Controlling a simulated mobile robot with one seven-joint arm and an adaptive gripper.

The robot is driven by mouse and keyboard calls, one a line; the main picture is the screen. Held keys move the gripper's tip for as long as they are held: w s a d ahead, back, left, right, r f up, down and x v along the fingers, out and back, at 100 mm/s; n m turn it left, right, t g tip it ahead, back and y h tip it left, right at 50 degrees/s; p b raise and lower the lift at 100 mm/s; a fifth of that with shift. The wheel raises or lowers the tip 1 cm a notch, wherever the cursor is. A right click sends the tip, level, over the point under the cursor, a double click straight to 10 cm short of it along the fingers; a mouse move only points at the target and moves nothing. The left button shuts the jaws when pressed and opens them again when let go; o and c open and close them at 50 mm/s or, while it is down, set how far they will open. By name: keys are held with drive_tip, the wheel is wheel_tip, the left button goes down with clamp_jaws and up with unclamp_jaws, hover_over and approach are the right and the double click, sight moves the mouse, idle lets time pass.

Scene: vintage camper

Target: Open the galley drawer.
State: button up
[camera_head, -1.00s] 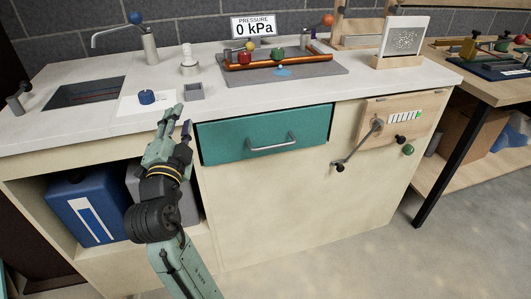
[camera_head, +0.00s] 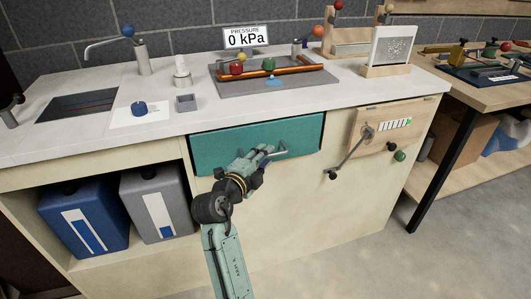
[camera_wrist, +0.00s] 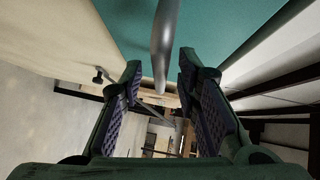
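The galley drawer (camera_head: 215,148) has a teal front set under the white counter, and it looks closed, with its face about flush with the cabinet. Its metal bar handle (camera_head: 281,152) shows at the right of my gripper (camera_head: 259,154), which covers the handle's left part. In the wrist view the handle (camera_wrist: 165,45) reaches down from the top between the two fingers of my gripper (camera_wrist: 160,85). The fingers are apart, with gaps visible on both sides of the bar. The teal drawer front (camera_wrist: 225,30) is behind it.
A blue jug (camera_head: 85,220) and a grey jug (camera_head: 157,205) stand in the open shelf at left. The floor before the cabinet is clear.

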drive_tip(key=shift+w+d, duration=0.3)
drive_tip(key=shift+w, duration=0.25)
drive_tip(key=shift+f, duration=0.1)
clamp_jaws()
idle(0.4)
